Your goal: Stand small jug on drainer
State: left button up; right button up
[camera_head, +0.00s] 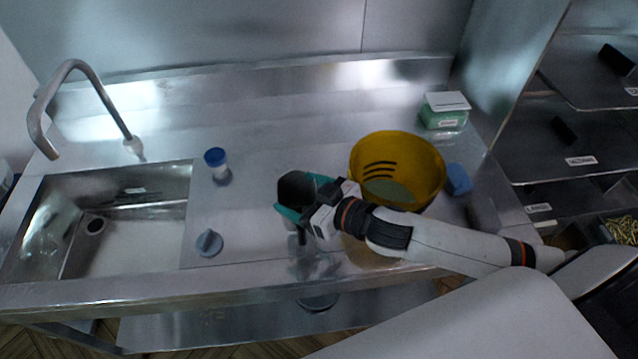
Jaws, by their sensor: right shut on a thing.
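My right gripper (304,197) is shut on a small dark grey jug (294,186), with teal finger parts on either side of it. The jug's open mouth faces up, and it is held above the steel worktop, right of the sink. Its lower part is mostly hidden by the gripper, so I cannot tell how far it is above the surface. I cannot make out a separate drainer rack; flat steel worktop (245,190) lies beside the sink (150,235). My left gripper is not in view.
A yellow slotted tub (430,165) stands just behind my right wrist. A blue-capped jar (216,163) and a grey-blue knob-like item (209,243) stand between sink and jug. A tap (85,75) arches over the sink.

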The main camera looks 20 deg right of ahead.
jog(key=f, duration=0.3)
jog(key=shift+s, duration=0.35)
jog(key=f, duration=0.2)
jog(key=shift+w+f, duration=0.3)
jog(key=shift+s+f, duration=0.1)
jog(key=shift+f, duration=0.4)
jog(key=o, duration=0.9)
jog(key=shift+f, duration=0.1)
jog(key=o, duration=0.3)
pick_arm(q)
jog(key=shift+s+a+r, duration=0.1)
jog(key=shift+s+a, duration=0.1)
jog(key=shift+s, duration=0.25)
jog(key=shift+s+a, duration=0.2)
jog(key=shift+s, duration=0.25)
pick_arm(e)
jog(key=shift+o, duration=0.2)
jog(key=shift+s+r, duration=0.1)
jog(key=shift+r, duration=0.1)
